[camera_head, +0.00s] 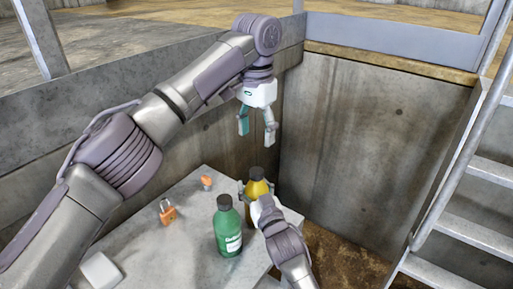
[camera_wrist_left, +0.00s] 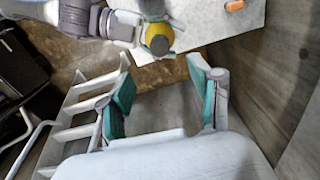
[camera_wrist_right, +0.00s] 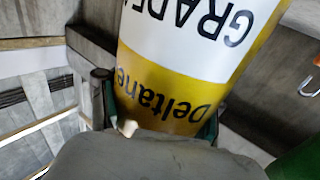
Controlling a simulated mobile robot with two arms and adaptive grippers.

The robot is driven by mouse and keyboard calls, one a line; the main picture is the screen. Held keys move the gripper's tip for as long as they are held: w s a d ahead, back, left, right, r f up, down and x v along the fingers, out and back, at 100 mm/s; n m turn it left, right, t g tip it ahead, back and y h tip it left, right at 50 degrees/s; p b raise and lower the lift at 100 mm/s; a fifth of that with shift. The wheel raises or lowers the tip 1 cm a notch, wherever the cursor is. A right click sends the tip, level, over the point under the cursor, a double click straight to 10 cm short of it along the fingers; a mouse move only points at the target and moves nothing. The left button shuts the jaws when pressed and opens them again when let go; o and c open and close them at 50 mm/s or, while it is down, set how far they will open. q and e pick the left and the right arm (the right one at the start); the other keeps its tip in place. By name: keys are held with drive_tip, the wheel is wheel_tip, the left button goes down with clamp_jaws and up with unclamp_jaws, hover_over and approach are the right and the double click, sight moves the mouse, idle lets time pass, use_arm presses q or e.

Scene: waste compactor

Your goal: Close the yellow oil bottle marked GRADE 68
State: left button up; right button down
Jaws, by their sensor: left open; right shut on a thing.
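The yellow oil bottle (camera_head: 257,188) stands upright near the far right edge of the grey table. Its label in the right wrist view (camera_wrist_right: 185,60) shows "GRADE" and "Deltane"; the number is out of sight. Its top looks dark in the head view and in the left wrist view (camera_wrist_left: 159,34); I cannot tell whether this is a cap or the open neck. My right gripper (camera_head: 256,190) is shut on the bottle's body, a finger on each side. My left gripper (camera_head: 256,127) is open and empty, above the bottle and apart from it. No loose cap is identifiable.
A green bottle (camera_head: 228,228) with a dark cap stands left of the yellow one on the table (camera_head: 185,245). An orange padlock (camera_head: 168,213) and a small orange object (camera_head: 206,182) lie farther left. Concrete walls (camera_head: 370,150) rise behind; metal stairs (camera_head: 470,215) stand at right.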

idle(0.3)
drive_tip(key=shift+c, duration=0.6)
unclamp_jaws()
drive_tip(key=v, duration=1.2)
